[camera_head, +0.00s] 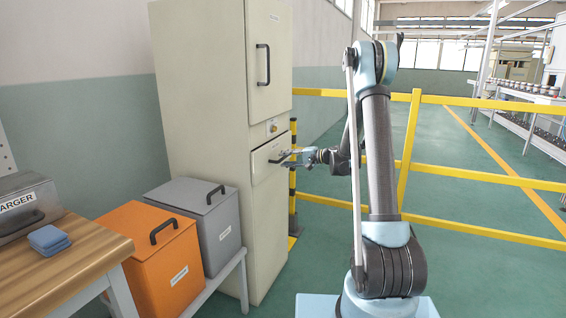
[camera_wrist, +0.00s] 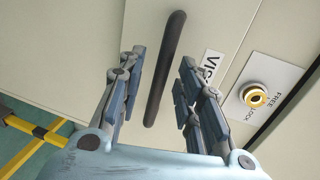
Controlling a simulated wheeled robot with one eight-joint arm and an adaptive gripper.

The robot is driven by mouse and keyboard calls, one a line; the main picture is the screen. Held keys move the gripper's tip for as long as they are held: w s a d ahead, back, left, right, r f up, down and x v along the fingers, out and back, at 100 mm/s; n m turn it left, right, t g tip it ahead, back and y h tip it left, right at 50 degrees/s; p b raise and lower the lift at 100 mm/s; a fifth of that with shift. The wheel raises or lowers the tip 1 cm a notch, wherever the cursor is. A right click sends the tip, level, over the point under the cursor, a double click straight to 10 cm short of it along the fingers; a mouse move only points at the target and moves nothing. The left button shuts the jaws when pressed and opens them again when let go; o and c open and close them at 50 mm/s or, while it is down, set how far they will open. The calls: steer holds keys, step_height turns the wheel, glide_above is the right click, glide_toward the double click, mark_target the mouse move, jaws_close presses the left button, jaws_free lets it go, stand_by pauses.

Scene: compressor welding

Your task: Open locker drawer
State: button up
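The tall cream locker (camera_head: 200,110) stands left of my arm. Its drawer (camera_head: 270,157) is in the middle of the front and looks closed in the head view. The dark bar handle (camera_wrist: 165,70) of the drawer lies between my gripper's two fingers in the wrist view. My gripper (camera_wrist: 157,85) is open, with a gap on each side of the handle. In the head view my gripper (camera_head: 292,159) is at the drawer front. A round brass lock (camera_wrist: 255,96) on a white "FREE / LOCK" plate sits beside the handle.
An upper locker door with a black handle (camera_head: 263,65) is above the drawer. An orange box (camera_head: 160,262) and a grey box (camera_head: 205,222) stand left of the locker, beside a wooden bench (camera_head: 75,270). Yellow railings (camera_head: 480,178) run behind my arm.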

steer(key=shift+x, duration=1.15)
steer(key=shift+c, duration=0.6)
jaws_close()
steer(key=shift+s, duration=0.2)
